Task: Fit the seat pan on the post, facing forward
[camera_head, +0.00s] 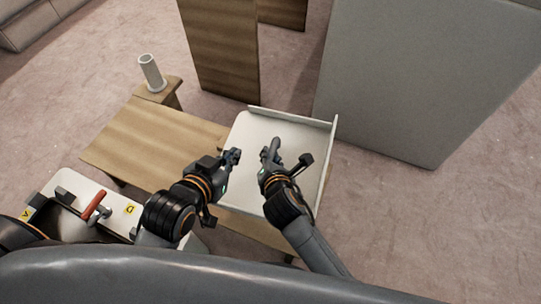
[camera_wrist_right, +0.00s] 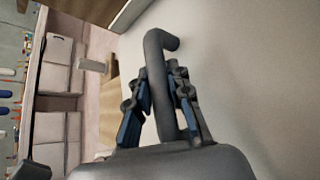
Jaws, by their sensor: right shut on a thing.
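The seat pan (camera_head: 303,135) is a pale square plate with raised edges at the back and right. It is over the right end of the wooden bench; I cannot tell whether it touches the bench. My right gripper (camera_head: 269,158) is over the pan, shut on a grey bent bar (camera_wrist_right: 163,75) that stands between its blue-padded fingers in the right wrist view. I cannot tell whether the bar belongs to the pan. My left gripper (camera_head: 233,157) is at the pan's left side, its fingers too small to read. The post (camera_head: 150,72) is a pale upright tube, left of the pan and apart from it.
The post stands on a small wooden block (camera_head: 168,92) beyond the bench (camera_head: 150,140). A console with a red-handled lever (camera_head: 94,205) is at lower left. A wooden panel (camera_head: 220,45) and a large grey box (camera_head: 420,80) stand behind the pan. Floor is open at right.

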